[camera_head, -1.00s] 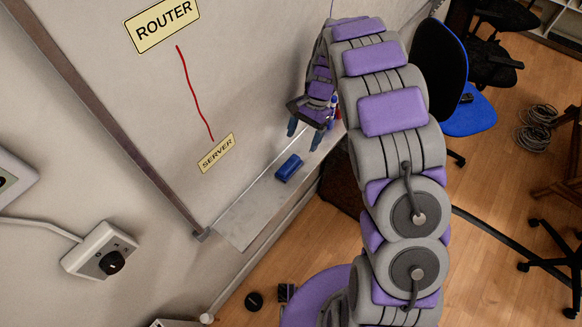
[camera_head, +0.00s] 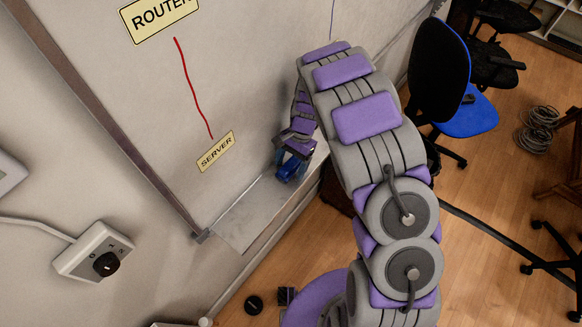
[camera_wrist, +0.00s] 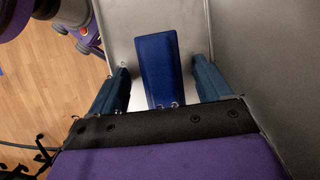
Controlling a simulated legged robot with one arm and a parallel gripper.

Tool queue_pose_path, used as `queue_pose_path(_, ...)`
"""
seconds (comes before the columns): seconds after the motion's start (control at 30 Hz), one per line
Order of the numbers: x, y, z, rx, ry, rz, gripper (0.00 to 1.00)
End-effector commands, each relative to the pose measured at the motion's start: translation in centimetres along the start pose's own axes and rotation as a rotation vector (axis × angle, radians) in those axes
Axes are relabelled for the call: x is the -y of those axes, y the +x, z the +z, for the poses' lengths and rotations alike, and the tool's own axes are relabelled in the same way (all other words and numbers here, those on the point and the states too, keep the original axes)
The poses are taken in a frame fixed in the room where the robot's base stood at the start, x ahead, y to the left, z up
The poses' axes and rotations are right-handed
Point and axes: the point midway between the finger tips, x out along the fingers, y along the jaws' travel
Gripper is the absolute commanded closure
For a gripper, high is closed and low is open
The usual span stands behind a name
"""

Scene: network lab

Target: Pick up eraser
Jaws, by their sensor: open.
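The blue eraser (camera_head: 289,170) lies on the metal whiteboard tray. In the wrist view the eraser (camera_wrist: 158,68) is a long blue block lying lengthwise between my fingers. My gripper (camera_wrist: 161,84) is open, with one dark teal finger on each side of the eraser. A narrow gap shows on both sides, so neither finger appears to touch it. In the head view my gripper (camera_head: 290,160) is down at the tray and partly covers the eraser. The eraser's near end is hidden behind the gripper's black edge in the wrist view.
The tray (camera_head: 240,215) runs along the bottom of the whiteboard (camera_head: 240,80), which carries ROUTER and SERVER labels joined by a red line. The tray left of the eraser is bare. A blue chair (camera_head: 468,117) stands at right.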

Motion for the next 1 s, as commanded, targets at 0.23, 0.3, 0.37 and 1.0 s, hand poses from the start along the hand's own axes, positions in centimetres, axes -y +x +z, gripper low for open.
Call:
queue_pose_path(0.23, -0.01, -0.10, 0.02, 0.000, 0.000, -0.001, 0.30)
queue_pose_path(0.3, -0.09, -0.13, -0.04, 0.001, -0.001, -0.001, 0.37)
queue_pose_path(0.37, -0.16, -0.16, -0.08, 0.002, -0.001, -0.002, 0.42)
queue_pose_path(1.0, -0.01, -0.11, 0.03, 0.001, 0.000, 0.000, 0.82)
